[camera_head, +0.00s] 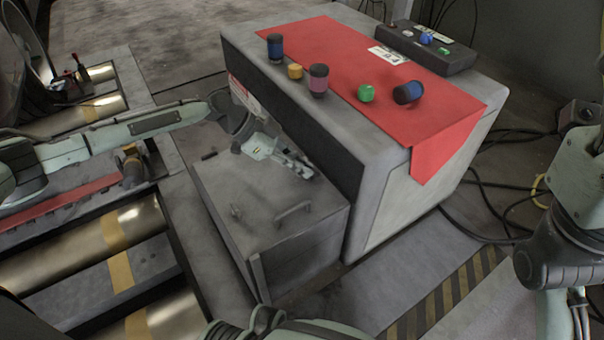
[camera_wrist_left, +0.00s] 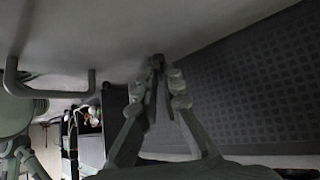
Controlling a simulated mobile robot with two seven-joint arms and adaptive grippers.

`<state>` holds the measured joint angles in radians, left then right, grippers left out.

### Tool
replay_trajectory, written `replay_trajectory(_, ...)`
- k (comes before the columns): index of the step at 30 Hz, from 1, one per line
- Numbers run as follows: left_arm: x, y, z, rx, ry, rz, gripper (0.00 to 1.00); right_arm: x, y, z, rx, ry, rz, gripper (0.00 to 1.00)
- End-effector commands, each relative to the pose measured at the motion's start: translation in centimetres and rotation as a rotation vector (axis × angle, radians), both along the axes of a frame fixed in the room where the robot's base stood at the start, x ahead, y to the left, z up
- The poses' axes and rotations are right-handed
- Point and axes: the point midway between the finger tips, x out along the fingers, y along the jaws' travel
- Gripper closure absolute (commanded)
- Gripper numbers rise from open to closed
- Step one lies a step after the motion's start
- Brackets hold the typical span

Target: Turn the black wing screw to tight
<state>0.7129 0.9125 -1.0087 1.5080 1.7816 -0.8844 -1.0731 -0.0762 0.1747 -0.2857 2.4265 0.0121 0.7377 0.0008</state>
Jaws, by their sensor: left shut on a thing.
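My left gripper (camera_head: 303,168) reaches over the grey metal box top beside the long bench. Its fingers are closed together near the bench's dark side. In the left wrist view, the fingertips (camera_wrist_left: 158,75) meet on a small dark piece against the grey surface, which appears to be the black wing screw (camera_wrist_left: 157,61). The fingers hide most of it, and I cannot tell how tight it is. In the head view the screw is hidden by the gripper.
A small black piece (camera_head: 209,155) lies farther back. Rollers (camera_head: 125,225) lie left.

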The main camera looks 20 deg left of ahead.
Motion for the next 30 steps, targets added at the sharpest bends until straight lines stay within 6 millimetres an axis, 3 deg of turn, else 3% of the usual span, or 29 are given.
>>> replay_trajectory(18,1.2,-0.2,0.0,-0.001,-0.001,-0.57,1.0,0.1,0.1,0.1,-0.012,-0.011,-0.003,0.39)
replay_trajectory(30,1.5,-0.2,-0.1,0.002,0.0,-0.802,1.0,0.1,0.1,0.1,-0.012,-0.011,-0.003,0.39)
